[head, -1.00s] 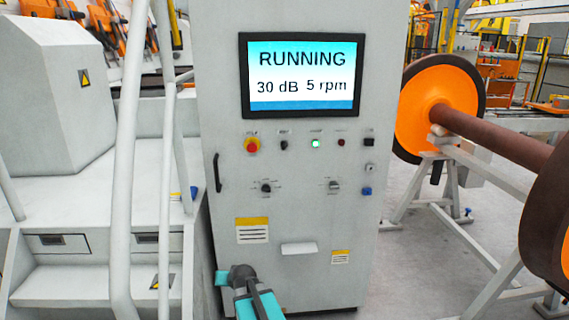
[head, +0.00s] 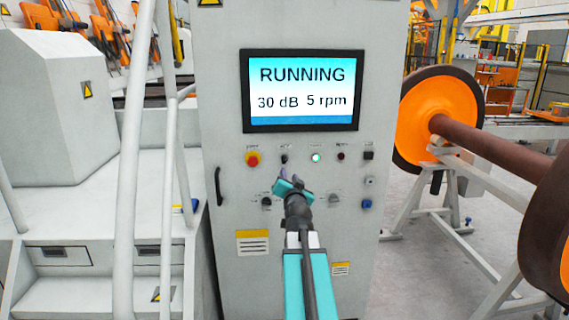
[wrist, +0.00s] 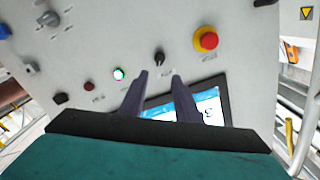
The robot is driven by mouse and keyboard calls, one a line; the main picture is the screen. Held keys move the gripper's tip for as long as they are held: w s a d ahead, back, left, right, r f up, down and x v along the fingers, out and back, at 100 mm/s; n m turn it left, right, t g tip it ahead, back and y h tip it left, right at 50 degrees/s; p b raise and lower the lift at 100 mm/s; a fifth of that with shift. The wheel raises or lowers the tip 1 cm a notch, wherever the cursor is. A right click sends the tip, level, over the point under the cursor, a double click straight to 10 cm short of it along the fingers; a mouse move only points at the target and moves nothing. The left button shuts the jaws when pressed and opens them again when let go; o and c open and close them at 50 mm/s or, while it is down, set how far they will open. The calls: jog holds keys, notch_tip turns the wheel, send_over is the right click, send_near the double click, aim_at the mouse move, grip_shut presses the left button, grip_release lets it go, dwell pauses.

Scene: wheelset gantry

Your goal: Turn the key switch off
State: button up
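The control cabinet (head: 225,140) faces me, and its screen (head: 303,88) reads RUNNING, 30 dB, 5 rpm. A small black switch (head: 284,159), which looks like the key switch, sits in the upper control row between the red emergency button (head: 253,159) and the lit green button (head: 316,158). The wrist view shows this switch (wrist: 160,57) with its handle roughly upright in the picture. My gripper (head: 296,179) is raised before the panel, just below the switch in the head view. In the wrist view my gripper (wrist: 160,75) has its fingers apart, empty, pointing toward the switch without visible contact.
Rotary knobs (head: 333,200) sit lower on the panel, with a blue connector (head: 366,204) at its right. A handle (head: 218,187) is on the cabinet's left edge. White railings (head: 130,150) stand at left, an orange wheelset (head: 440,105) on a stand at right.

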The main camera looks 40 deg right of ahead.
aim_at(285, 161)
jog(key=shift+w+d, duration=0.1)
dwell(0.4)
jog(key=shift+p+x, duration=1)
jog(key=shift+x, duration=5.8)
grip_shut()
jog(key=shift+a, duration=0.55)
jog(key=shift+d, duration=0.4)
